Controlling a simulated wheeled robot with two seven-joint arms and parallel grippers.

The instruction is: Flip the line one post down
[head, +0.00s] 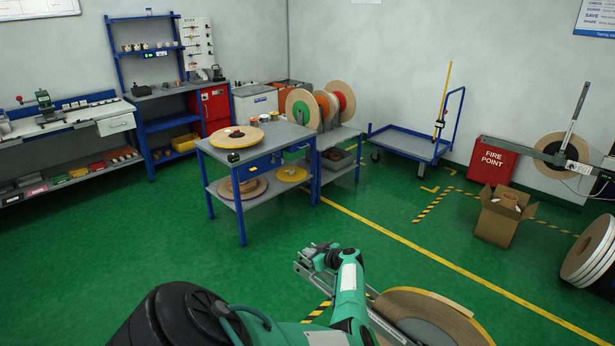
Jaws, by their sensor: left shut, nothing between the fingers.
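My left gripper (314,256) is at the lower middle, at the end of my teal arm that comes in from the bottom left. It is shut with nothing in it. It is above or beside the far end of a grey metal bar (302,270); I cannot tell whether they touch. The bar runs under my arm toward a large tape reel (444,303) at the bottom edge, partly cut off and partly hidden by my arm. I cannot make out the line or its posts. My right gripper is not in view.
A blue-legged table (285,137) with reels stands mid-left, beside a rack of upright reels (341,103). At right are a cardboard box (495,222), a white-sided reel (592,255) and another reel on a payoff arm (548,143). Green floor (190,245) is clear at left.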

